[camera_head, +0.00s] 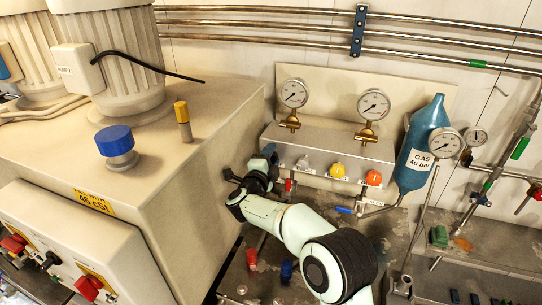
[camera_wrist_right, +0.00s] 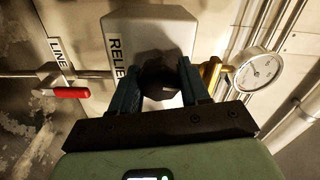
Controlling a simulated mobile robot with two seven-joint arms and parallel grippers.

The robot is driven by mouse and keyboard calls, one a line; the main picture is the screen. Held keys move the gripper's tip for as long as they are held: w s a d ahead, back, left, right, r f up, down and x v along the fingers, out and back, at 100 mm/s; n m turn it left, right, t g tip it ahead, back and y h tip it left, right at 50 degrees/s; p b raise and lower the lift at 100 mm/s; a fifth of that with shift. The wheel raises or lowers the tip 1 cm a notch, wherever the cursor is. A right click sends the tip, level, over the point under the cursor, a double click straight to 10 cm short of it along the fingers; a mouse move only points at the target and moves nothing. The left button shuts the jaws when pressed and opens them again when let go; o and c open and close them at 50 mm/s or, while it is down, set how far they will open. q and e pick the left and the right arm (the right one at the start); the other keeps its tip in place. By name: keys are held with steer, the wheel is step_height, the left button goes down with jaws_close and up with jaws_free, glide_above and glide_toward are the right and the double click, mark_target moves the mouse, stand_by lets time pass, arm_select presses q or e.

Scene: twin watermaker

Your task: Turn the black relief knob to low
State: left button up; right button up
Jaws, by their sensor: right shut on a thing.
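In the right wrist view, the black relief knob (camera_wrist_right: 162,82) sits on the pale metal block (camera_wrist_right: 125,28), beside the label "RELIE..." (camera_wrist_right: 117,62). My right gripper (camera_wrist_right: 160,72) is shut on the knob, with one blue-grey finger on each side of it. In the head view, my right gripper (camera_head: 269,153) is at the left end of the metal manifold box (camera_head: 325,145), and it hides the knob. The knob's setting and any low mark cannot be read. My left gripper is not in view.
A grey knob (camera_head: 303,162), a yellow knob (camera_head: 338,170) and an orange knob (camera_head: 373,178) are right of my gripper. A red-handled valve (camera_wrist_right: 68,92) and a gauge (camera_wrist_right: 257,68) are close by. The large beige housing (camera_head: 190,180) stands left of my arm.

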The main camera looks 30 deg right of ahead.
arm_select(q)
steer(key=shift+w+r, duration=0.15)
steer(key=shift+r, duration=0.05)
arm_select(e)
steer(key=shift+d+n, duration=0.1)
steer(key=shift+n, duration=0.2)
stand_by(0.4)
steer(key=o, duration=1)
steer(key=shift+s, duration=0.1)
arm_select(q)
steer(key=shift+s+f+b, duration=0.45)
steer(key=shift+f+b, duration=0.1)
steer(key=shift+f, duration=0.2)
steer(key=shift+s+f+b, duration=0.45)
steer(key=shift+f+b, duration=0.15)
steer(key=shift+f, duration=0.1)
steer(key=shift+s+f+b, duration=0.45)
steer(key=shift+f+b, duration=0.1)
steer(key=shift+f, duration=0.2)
arm_select(e)
steer(key=shift+v, duration=6.7)
